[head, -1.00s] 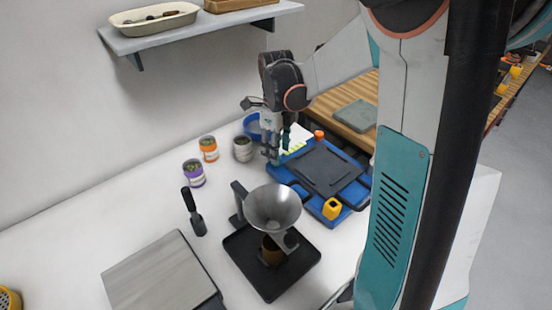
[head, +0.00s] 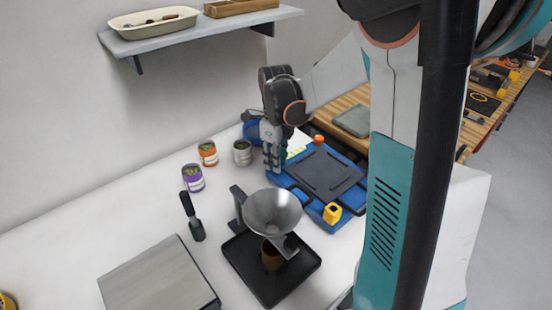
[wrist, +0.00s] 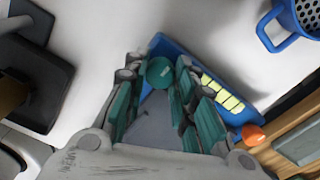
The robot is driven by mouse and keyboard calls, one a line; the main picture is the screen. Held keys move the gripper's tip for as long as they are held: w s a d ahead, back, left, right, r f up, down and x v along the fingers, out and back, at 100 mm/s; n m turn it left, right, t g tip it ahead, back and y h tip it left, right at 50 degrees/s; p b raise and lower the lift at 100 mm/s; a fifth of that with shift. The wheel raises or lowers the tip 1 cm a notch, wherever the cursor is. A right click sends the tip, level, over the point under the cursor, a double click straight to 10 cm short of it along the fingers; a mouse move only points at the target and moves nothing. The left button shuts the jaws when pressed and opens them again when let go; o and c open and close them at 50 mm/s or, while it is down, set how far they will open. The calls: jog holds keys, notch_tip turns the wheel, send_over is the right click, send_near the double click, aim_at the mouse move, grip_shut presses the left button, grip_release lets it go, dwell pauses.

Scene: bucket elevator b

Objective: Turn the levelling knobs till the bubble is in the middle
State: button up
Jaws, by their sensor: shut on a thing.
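A blue levelling base (head: 312,196) with a dark flat plate (head: 325,173) stands on the white table. An orange knob (head: 318,139) is at its far corner and a yellow knob-like piece (head: 332,213) at its near corner. My gripper (head: 275,162) points down at the base's left corner. In the wrist view, my gripper (wrist: 160,80) is shut on a round teal knob (wrist: 160,71) there. The orange knob (wrist: 252,134) shows to the right. Pale yellow-green strips (wrist: 224,92) lie along the blue base (wrist: 195,62). I cannot make out the bubble.
A metal funnel (head: 272,208) on a stand over a black tray (head: 250,268) is close in front of the base. Small jars (head: 193,178) and a blue container (head: 252,130) stand left of and behind my gripper. A shelf (head: 190,38) hangs above.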

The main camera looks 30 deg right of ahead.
jog(key=n+p, duration=0.1)
jog(key=n, duration=0.3)
jog(key=shift+n, duration=0.4)
jog(key=o, duration=1.1)
jog(key=shift+r, duration=0.1)
notch_tip(320, 180, up, 12)
jog(key=shift+f, duration=0.1)
